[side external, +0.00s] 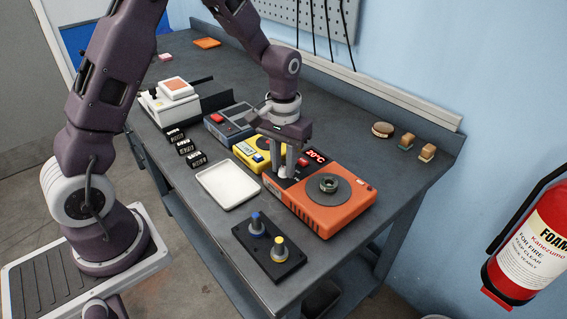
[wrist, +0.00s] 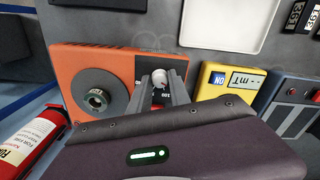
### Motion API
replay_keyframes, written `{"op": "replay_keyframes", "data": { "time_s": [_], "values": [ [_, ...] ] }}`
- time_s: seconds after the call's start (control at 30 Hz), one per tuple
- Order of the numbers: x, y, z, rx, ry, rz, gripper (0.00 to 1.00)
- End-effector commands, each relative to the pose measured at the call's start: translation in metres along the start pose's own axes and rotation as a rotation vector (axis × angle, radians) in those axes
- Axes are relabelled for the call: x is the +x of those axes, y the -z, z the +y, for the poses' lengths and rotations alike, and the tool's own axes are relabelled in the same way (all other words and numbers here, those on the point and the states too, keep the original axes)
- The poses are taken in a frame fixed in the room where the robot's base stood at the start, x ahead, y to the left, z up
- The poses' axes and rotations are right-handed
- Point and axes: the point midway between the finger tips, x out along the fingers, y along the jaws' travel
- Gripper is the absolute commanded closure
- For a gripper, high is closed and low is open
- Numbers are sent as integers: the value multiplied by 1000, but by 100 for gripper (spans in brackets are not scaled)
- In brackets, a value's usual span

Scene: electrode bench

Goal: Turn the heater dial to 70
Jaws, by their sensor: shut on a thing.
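The orange heater (side external: 313,211) stands on the bench with a round dark plate on top, and its red display reads 20°C (side external: 316,155). It also shows in the wrist view (wrist: 75,63). The heater dial (wrist: 160,78) is a small pale knob on the heater's dark panel. My gripper (side external: 284,168) is over that panel, pointing down. In the wrist view my gripper's fingers (wrist: 159,86) are shut on the dial, one at each side. In the side view the fingers largely hide the dial, and its exact setting cannot be read.
A yellow meter (side external: 249,152) stands close beside the heater. A white tray (side external: 204,183) and a black block with blue and yellow knobs (side external: 264,262) lie in front. Small black boxes (side external: 186,147) and a scale (side external: 160,112) stand left.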

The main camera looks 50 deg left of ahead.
Motion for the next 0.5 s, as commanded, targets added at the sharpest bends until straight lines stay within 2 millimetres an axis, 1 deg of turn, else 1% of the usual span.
{"op": "replay_keyframes", "data": {
  "time_s": [0.47, 0.5],
  "values": [
    [-1, 1, 0, -13, -1, 4, 100],
    [0, 1, 0, -13, -1, 4, 73]
  ]
}}
